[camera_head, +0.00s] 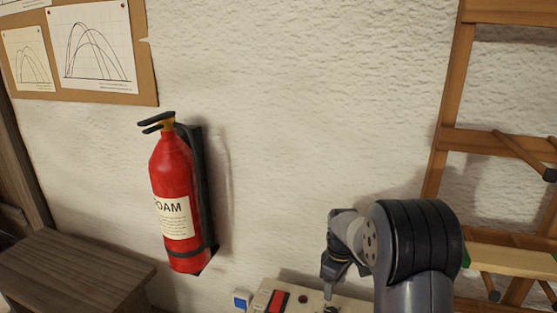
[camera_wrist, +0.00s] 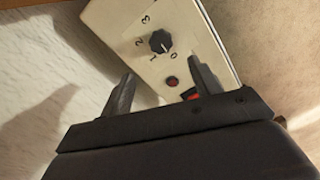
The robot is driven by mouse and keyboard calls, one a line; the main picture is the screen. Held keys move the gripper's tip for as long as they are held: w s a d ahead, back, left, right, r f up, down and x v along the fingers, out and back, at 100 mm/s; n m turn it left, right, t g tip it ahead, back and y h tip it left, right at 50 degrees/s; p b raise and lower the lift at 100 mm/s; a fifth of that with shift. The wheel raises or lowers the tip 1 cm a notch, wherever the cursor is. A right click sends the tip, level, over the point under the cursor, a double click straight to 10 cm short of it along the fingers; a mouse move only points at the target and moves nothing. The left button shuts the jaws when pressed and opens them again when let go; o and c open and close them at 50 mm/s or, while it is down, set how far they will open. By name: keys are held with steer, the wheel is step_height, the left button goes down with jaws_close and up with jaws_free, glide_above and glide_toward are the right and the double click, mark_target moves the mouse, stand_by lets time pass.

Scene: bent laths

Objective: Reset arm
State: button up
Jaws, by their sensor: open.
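My gripper (camera_wrist: 160,95) is open, with its two fingers apart in the wrist view. Between and beyond the fingers is a cream control box (camera_wrist: 185,35) with a black dial (camera_wrist: 160,42) marked with numbers, a small dark red round part (camera_wrist: 172,81) and a red switch (camera_wrist: 190,93). I see nothing held between the fingers. In the head view my arm bends down at the lower right, with the gripper over the control box (camera_head: 262,296). The fingertips are too small there to tell whether they touch it.
A red fire extinguisher (camera_head: 172,190) hangs on the white wall left of my arm. A wooden rack (camera_head: 452,120) stands at the right, close to my arm. A dark wooden bench (camera_head: 75,270) is at the lower left, and a pinboard (camera_head: 145,85) is at the upper left.

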mark_target(332, 312)
step_height(332, 312, down, 11)
steer(key=shift+s+f+b, duration=0.1)
steer(key=shift+b, duration=0.5)
steer(key=shift+r+m, duration=0.2)
steer(key=shift+m, duration=0.6)
steer(key=m, duration=0.3)
steer(key=shift+m, duration=0.4)
steer(key=m+b, duration=0.1)
steer(key=m, duration=0.5)
steer(key=m+b, duration=0.1)
steer(key=m, duration=0.5)
steer(key=m+b, duration=0.1)
steer(key=m, duration=0.4)
steer(key=shift+m, duration=0.3)
steer(key=shift+r, duration=0.15)
